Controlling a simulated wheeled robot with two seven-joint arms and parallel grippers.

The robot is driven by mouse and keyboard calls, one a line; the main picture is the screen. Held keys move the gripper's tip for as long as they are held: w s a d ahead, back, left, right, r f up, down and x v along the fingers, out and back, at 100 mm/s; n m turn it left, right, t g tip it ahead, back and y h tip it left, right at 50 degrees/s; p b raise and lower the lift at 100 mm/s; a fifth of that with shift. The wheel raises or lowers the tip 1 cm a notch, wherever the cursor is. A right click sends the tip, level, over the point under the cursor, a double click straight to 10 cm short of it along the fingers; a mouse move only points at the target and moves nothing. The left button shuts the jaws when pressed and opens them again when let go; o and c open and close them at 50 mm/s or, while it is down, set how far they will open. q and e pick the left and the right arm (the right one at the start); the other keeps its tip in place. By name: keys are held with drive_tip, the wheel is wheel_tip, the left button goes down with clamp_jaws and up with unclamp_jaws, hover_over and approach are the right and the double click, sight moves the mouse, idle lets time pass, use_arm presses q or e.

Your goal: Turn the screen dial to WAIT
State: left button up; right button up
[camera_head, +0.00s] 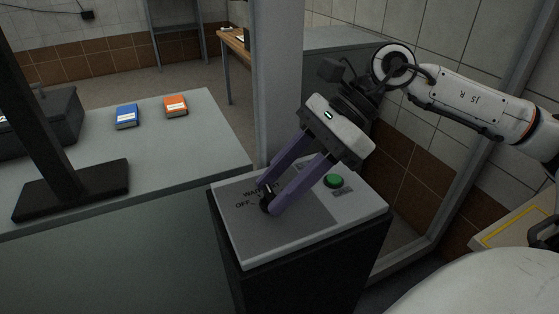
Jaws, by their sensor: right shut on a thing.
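The black screen dial (265,203) sits on the slanted grey top of a dark pedestal (314,224). Labels beside it at its left read OFF and what looks like WAIT, partly covered by a finger. My right gripper (268,198) comes down from the upper right, its two purple fingers shut on the dial. The fingers hide much of the dial, so its exact pointing is hard to tell. A green button (333,181) is on the same panel, to the right of the fingers. My left gripper is not in view.
A grey table (190,160) at left holds a blue box (127,116), an orange box (176,106), a black stand (75,190) and a dark case (62,118). A grey post (277,80) rises behind the pedestal. A yellow-marked panel (515,222) is at right.

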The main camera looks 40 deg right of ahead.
drive_tip(key=shift+w+r+n+p, duration=0.15)
drive_tip(key=shift+r+n+p, duration=0.15)
drive_tip(key=shift+r+p, duration=0.2)
drive_tip(key=shift+w+f+n+g+p, duration=0.1)
drive_tip(key=shift+f+n+g+p, duration=0.1)
drive_tip(key=shift+n+g+p, duration=0.4)
drive_tip(key=shift+f+n+g, duration=0.1)
drive_tip(key=shift+n+g, duration=0.5)
drive_tip(key=shift+n, duration=0.1)
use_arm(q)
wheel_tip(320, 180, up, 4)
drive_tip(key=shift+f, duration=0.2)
use_arm(e)
drive_tip(key=shift+w+f+n+g, duration=0.1)
drive_tip(key=shift+n+g, duration=0.3)
drive_tip(key=shift+n, duration=0.2)
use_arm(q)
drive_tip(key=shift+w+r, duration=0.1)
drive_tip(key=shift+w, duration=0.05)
use_arm(e)
drive_tip(key=o, duration=1.1)
drive_tip(key=shift+c, duration=0.2)
